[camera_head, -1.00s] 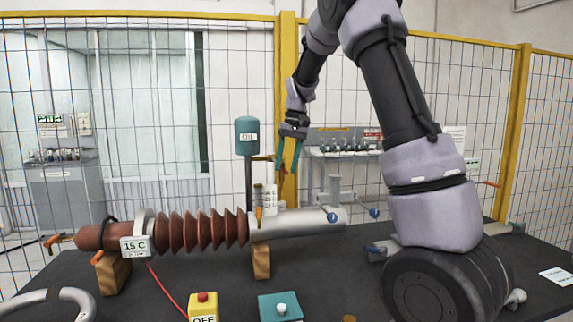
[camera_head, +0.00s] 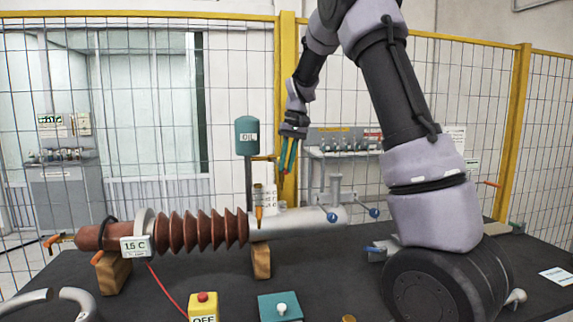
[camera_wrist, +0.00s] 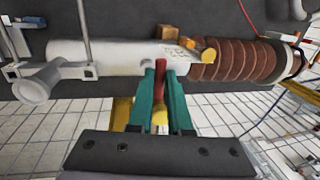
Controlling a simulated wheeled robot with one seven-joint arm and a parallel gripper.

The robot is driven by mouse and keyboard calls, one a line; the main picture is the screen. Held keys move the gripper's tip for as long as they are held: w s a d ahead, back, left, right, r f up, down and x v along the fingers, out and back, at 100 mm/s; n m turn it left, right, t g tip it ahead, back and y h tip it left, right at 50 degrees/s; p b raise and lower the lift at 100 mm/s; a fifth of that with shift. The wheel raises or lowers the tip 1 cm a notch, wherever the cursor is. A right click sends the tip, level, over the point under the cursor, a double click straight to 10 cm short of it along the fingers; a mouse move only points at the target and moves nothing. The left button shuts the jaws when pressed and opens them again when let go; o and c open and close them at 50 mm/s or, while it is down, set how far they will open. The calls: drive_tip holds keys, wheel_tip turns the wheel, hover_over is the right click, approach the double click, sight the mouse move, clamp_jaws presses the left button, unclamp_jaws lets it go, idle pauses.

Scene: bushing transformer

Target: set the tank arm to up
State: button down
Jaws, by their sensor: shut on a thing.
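The teal oil tank (camera_head: 247,136) stands on a dark post behind the bushing. Its tank arm (camera_head: 263,157) is a short yellow-orange bar that runs roughly level from the post to the right, toward my gripper (camera_head: 288,166). In the wrist view my gripper (camera_wrist: 160,82) has its two teal fingers closed on the arm's red end (camera_wrist: 160,70). A yellow part shows between the fingers below the red. The fingers hide part of the arm, and the tank is not clear in the wrist view.
The red-brown ribbed bushing (camera_head: 200,230) with its pale metal tube (camera_head: 295,222) lies on wooden blocks on the dark table below. A yellow OFF button box (camera_head: 203,308) and a teal box (camera_head: 280,306) stand in front. A yellow-framed mesh fence is behind.

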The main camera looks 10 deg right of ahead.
idle(0.9)
drive_tip(key=r+g, duration=0.1)
drive_tip(key=r, duration=0.1)
drive_tip(key=w+r+g, duration=0.1)
drive_tip(key=r, duration=0.1)
drive_tip(key=w+r+g, duration=0.1)
drive_tip(key=r, duration=0.1)
drive_tip(key=shift+d+r+g, duration=0.1)
drive_tip(key=shift+r+g, duration=0.2)
drive_tip(key=shift+r, duration=0.1)
drive_tip(key=shift+w+r+g, duration=0.25)
drive_tip(key=shift+r, duration=0.25)
drive_tip(key=shift+w+r+g, duration=0.25)
drive_tip(key=shift+r, duration=0.25)
drive_tip(key=c, duration=0.8)
unclamp_jaws()
drive_tip(key=shift+c, duration=0.2)
drive_tip(key=shift+s+f, duration=0.1)
